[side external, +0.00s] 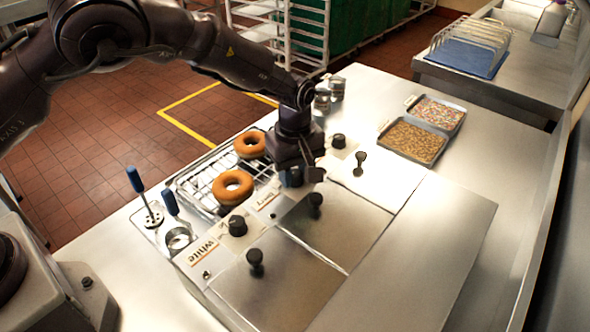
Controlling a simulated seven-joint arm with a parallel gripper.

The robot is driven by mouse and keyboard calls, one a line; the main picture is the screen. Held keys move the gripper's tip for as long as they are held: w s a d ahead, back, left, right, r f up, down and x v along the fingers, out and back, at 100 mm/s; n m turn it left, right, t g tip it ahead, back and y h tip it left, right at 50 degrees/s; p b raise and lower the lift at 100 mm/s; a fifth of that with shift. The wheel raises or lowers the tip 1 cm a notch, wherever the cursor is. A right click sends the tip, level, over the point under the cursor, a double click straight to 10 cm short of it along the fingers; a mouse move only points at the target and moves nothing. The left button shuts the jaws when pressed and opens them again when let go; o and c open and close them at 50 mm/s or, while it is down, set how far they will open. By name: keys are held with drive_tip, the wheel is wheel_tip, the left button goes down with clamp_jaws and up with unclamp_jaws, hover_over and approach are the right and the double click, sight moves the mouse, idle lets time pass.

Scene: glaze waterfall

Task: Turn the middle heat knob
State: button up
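Three dark round knobs line the left edge of the steel glaze station. The near knob (237,225) sits by the label "White", and the far knob (339,141) stands beyond my gripper. My gripper (303,177) points down over the middle knob's place, between those two. The middle knob is mostly or wholly hidden behind my gripper. I cannot tell whether the fingers touch it or how far apart they are. Three steel lids with dark handles, near (255,258), middle (314,202) and far (360,158), lie to the right of the knobs.
Two ring doughnuts (233,185) lie on a wire rack (196,187) left of the station. Tools with blue handles (136,180) stand at the near left. Two topping trays (412,141) sit at the back right. Steel cups (322,101) stand behind my gripper.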

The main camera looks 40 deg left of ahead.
drive_tip(key=shift+m, duration=0.3)
drive_tip(key=m, duration=0.3)
drive_tip(key=shift+r+m, duration=0.1)
drive_tip(key=shift+m, duration=0.2)
drive_tip(key=m, duration=0.4)
drive_tip(key=shift+m, duration=0.3)
drive_tip(key=m, duration=0.4)
drive_tip(key=shift+m, duration=2.5)
drive_tip(key=o, duration=0.9)
